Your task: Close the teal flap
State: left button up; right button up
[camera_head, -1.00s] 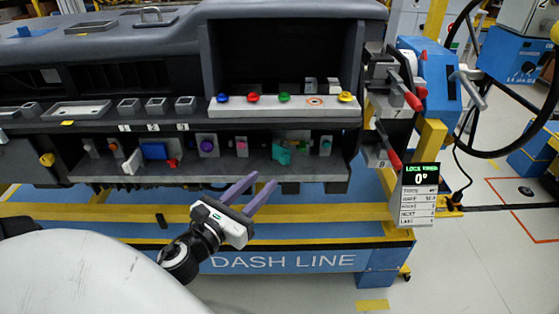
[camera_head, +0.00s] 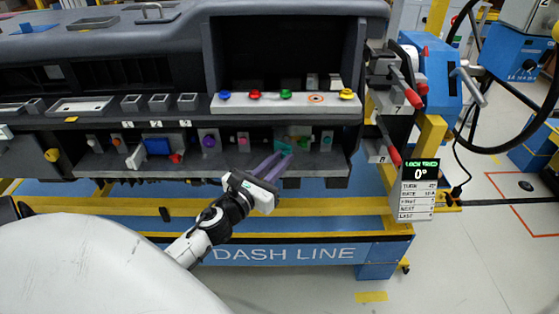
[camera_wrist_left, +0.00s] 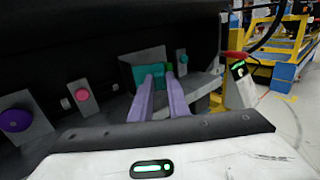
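The teal flap (camera_head: 284,143) is on the lower shelf of the dashboard module, right of centre. In the left wrist view the teal flap (camera_wrist_left: 148,72) stands just past the fingertips, partly hidden by them. My left gripper (camera_head: 282,156) reaches in from below with its two purple fingers in front of the flap. The left gripper (camera_wrist_left: 159,77) shows a narrow gap between the fingers, with nothing held. I cannot tell whether a fingertip touches the flap. My right gripper is not in view.
A pink knob (camera_head: 243,140) and a purple knob (camera_head: 209,141) sit left of the flap, and a small teal knob (camera_head: 326,141) sits right of it. Coloured buttons line the white strip (camera_head: 300,104) above. Red-handled levers (camera_head: 393,156) stand at the right end.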

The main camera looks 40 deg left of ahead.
pick_arm(q)
grip_shut()
jog(key=shift+d, duration=0.1)
jog(key=w+n+g+y, duration=0.1)
jog(key=n+y, duration=0.1)
jog(key=y, duration=0.1)
jog(key=w+n+g+y+b, duration=0.1)
jog(key=n+g+y, duration=0.1)
jog(key=y, duration=0.1)
jog(key=w+d+n+g+y+b, duration=0.1)
jog(key=n+y, duration=0.1)
jog(key=y, duration=0.1)
jog(key=shift+w+n, duration=0.4)
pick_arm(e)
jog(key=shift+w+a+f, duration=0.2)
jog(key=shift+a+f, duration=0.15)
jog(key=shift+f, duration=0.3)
pick_arm(q)
jog(key=shift+g+y, duration=0.3)
